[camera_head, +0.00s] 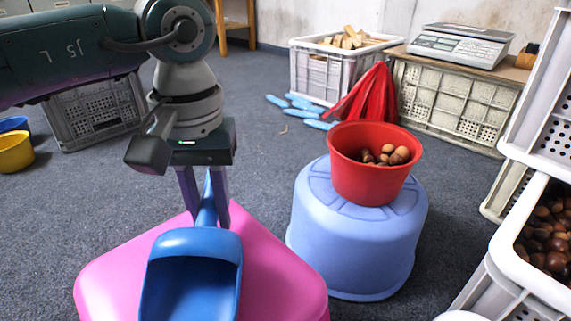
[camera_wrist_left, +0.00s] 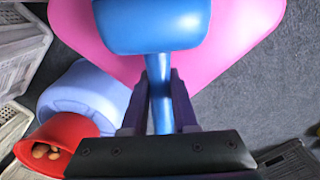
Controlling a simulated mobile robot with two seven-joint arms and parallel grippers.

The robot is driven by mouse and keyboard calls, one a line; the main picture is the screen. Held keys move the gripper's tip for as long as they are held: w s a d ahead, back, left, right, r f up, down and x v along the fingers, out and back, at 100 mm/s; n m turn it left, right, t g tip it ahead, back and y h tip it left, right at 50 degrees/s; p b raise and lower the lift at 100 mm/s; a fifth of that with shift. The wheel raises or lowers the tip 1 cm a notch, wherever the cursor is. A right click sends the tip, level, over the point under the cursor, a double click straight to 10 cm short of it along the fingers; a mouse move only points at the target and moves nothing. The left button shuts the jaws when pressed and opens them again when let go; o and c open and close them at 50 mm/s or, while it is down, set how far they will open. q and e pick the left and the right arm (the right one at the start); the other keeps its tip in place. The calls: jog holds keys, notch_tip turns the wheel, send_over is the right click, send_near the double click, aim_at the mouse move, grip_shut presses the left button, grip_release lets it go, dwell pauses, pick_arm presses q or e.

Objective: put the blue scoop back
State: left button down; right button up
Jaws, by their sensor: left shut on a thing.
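The blue scoop (camera_head: 192,272) is at the lower left of the head view, over the pink stool top (camera_head: 287,284). Its broad pan points toward the bottom of the picture and looks empty. My left gripper (camera_head: 207,205) is above the pink top, shut on the scoop's handle. In the left wrist view the handle (camera_wrist_left: 160,92) runs between the two fingers (camera_wrist_left: 160,115), with the pan (camera_wrist_left: 152,25) beyond them over the pink surface. I cannot tell whether the scoop touches the pink top. My right gripper is not in view.
A red bucket (camera_head: 370,184) with some chestnuts stands on an upturned blue tub (camera_head: 345,240), right of the pink stool. A crate of chestnuts (camera_head: 526,284) is at the right edge. A red bag (camera_head: 368,92), blue pieces and crates stand behind. Grey floor between is clear.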

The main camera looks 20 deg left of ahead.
pick_arm(q)
jog(key=shift+f, duration=0.3)
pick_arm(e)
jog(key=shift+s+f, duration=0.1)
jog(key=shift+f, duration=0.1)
pick_arm(q)
jog(key=shift+f, duration=0.1)
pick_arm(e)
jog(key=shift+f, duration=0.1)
pick_arm(q)
jog(key=c, duration=0.7)
grip_release()
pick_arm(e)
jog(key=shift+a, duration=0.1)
